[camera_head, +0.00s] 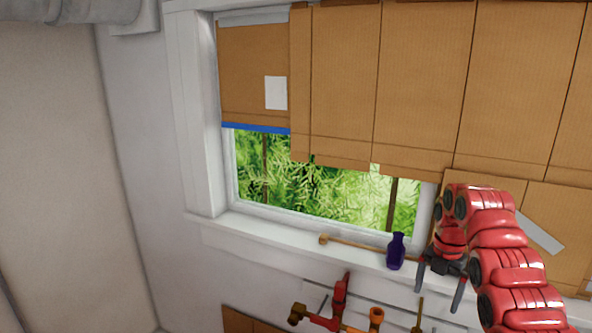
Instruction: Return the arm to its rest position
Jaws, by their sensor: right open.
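My right arm, with red segmented links, comes in from the lower right in the head view. Its right gripper (437,284) points down near the window sill, with its two dark fingers spread apart and nothing visible between them. A dark purple vase (396,252) stands upright on the sill just left of the gripper; from this view I cannot tell the exact gap. A thin wooden rod (358,244) with a knobbed end lies along the sill and passes behind the vase. My left gripper is out of the picture.
The white window sill (270,236) runs under a window with greenery outside. Brown cardboard panels (420,80) cover the upper window and wall. Below are red tools or fittings (341,293), an orange piece (376,317) and a brass-coloured piece (298,312). The left wall is bare.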

